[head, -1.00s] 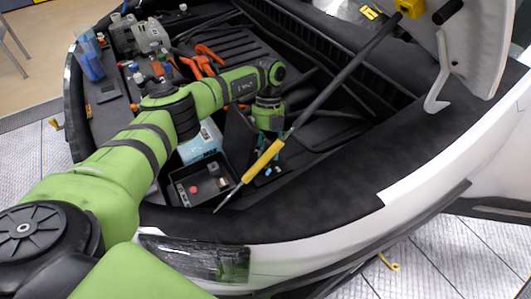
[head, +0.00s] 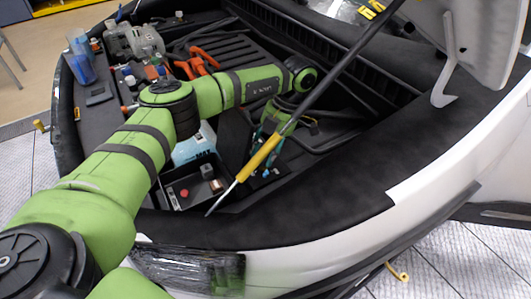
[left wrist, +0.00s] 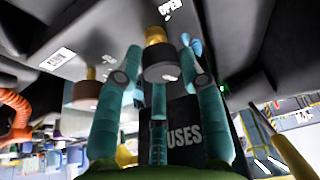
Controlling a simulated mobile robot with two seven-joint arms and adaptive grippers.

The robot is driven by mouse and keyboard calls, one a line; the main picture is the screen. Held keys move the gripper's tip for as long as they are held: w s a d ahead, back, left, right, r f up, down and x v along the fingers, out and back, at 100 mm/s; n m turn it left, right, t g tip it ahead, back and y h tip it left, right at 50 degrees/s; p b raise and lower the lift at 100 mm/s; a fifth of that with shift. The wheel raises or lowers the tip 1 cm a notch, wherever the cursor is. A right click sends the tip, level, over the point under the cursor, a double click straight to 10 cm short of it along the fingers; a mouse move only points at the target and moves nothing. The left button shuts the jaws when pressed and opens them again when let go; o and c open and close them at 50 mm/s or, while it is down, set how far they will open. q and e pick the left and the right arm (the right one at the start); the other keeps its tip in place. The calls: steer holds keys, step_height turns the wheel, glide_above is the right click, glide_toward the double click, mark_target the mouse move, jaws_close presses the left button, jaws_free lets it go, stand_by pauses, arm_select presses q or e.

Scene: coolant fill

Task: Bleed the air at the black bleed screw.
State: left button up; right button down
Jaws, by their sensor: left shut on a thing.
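My left gripper (left wrist: 160,68) is upside the middle of the left wrist view, its teal fingers closed around a dark knob with a brass stem (left wrist: 154,36), which I take as the black bleed screw. An "OPEN" label (left wrist: 170,8) sits beside it. In the head view the left gripper (head: 268,138) reaches down inside the engine bay, partly hidden by the yellow-sleeved prop rod (head: 262,156); the screw itself cannot be made out there. My right gripper is not in view.
A reddish-brown cap with a brass stem (left wrist: 82,94) stands left of the gripper. A black box marked "USES" (left wrist: 184,134) lies close behind the fingers. An open black tray (head: 172,172) with small parts sits at the bay's front.

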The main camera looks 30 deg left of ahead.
arm_select(q)
steer(key=shift+s+d+f+m+t+y+b, duration=0.15)
steer(key=shift+m+y+b, duration=0.1)
steer(key=shift+m, duration=0.5)
steer(key=shift+s+a+m+t+y+b, duration=0.1)
steer(key=shift+m+t+y, duration=0.1)
steer(key=shift+m, duration=0.5)
steer(key=shift+s+d+f+m+t+y+b, duration=0.15)
steer(key=shift+m+y+b, duration=0.1)
steer(key=shift+m, duration=0.5)
steer(key=shift+a+r, duration=0.1)
steer(key=o, duration=1.1)
steer(key=shift+a+r, duration=0.1)
steer(key=shift+r, duration=0.05)
